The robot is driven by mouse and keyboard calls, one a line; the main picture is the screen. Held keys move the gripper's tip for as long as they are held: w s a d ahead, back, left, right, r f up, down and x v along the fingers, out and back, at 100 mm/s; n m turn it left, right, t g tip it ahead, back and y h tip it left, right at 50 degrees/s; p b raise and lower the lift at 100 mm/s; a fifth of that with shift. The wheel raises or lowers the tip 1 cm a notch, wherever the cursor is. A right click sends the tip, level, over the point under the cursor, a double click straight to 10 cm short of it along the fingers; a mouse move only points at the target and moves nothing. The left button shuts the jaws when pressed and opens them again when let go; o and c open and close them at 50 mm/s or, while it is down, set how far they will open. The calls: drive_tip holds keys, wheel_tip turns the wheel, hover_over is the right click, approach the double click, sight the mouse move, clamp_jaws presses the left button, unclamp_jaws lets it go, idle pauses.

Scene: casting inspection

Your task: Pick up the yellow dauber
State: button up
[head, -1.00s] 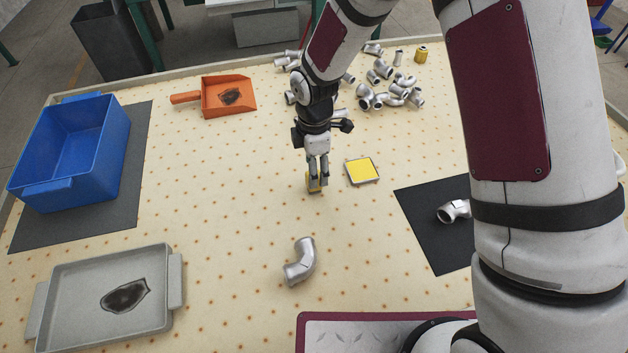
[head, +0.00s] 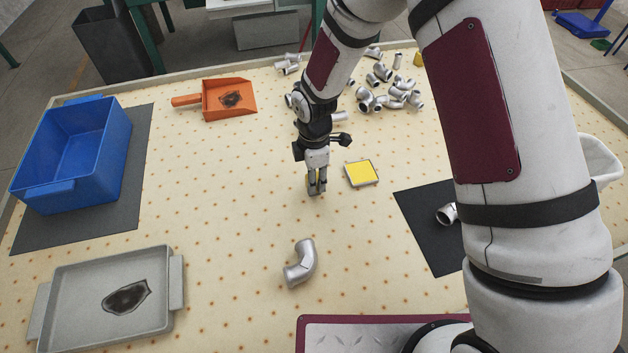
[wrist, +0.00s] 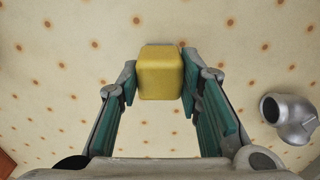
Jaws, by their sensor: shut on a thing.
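The yellow dauber (wrist: 160,74) is a small block with rounded edges. In the wrist view it sits between the two fingers of my gripper (wrist: 159,84), which press on its left and right sides. In the head view my gripper (head: 317,187) points down at the middle of the table, and its fingers hide most of the dauber. I cannot tell whether the dauber still touches the table.
A yellow pad (head: 361,173) lies just right of my gripper. A pipe elbow (head: 300,263) lies in front. Several metal fittings (head: 385,93) lie behind. An orange dustpan (head: 229,99), blue bin (head: 68,192) and grey tray (head: 70,322) are left.

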drive_tip(key=shift+r, duration=0.1)
drive_tip(key=shift+r, duration=0.45)
drive_tip(key=r, duration=0.1)
drive_tip(key=s+r, duration=0.1)
drive_tip(key=shift+d+r+b, duration=0.2)
drive_tip(key=shift+r+b, duration=0.1)
drive_tip(key=s+d+r, duration=0.1)
drive_tip(key=s+d, duration=0.3)
drive_tip(key=s, duration=1)
drive_tip(key=shift+s+r, duration=0.15)
drive_tip(key=shift+s, duration=0.05)
drive_tip(key=o, duration=0.4)
drive_tip(key=shift+c, duration=1.4)
